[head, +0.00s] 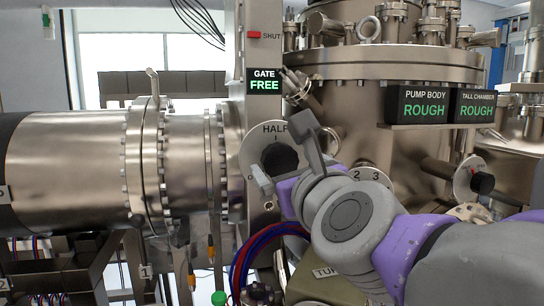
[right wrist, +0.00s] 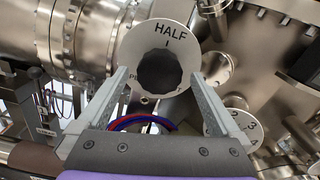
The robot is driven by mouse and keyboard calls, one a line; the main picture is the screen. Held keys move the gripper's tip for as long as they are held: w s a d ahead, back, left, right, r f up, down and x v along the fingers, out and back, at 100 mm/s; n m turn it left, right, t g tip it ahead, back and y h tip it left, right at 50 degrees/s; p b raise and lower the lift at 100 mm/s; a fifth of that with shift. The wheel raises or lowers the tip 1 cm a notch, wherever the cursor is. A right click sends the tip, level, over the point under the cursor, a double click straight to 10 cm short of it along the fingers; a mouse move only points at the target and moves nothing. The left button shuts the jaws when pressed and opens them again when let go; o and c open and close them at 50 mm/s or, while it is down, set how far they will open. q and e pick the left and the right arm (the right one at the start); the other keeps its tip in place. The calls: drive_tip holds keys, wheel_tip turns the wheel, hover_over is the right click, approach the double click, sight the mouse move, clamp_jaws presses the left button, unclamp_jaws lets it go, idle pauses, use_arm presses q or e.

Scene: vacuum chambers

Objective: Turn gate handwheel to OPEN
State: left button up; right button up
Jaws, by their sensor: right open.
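The gate handwheel is a black lobed knob (head: 281,158) on a pale round dial marked HALF at the top, on the narrow upright gate body. The right wrist view shows the knob (right wrist: 163,72) face-on, upper centre. My right gripper (head: 286,152) is open, its fingers on either side of the knob in the picture. I see no finger clearly touching it, and the depth of the tips is hard to tell. The lower dial lettering is partly hidden by the fingers. A sign (head: 264,81) above reads GATE FREE. My left gripper is not in view.
A red SHUT flag (head: 254,35) sits above the sign. A second numbered dial (head: 367,177) is close by on the right, partly behind my right arm. Red and blue hoses (head: 262,242) loop below. A large steel pipe (head: 65,170) fills the left.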

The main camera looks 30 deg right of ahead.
drive_tip(key=shift+x, duration=1)
drive_tip(key=c, duration=1.3)
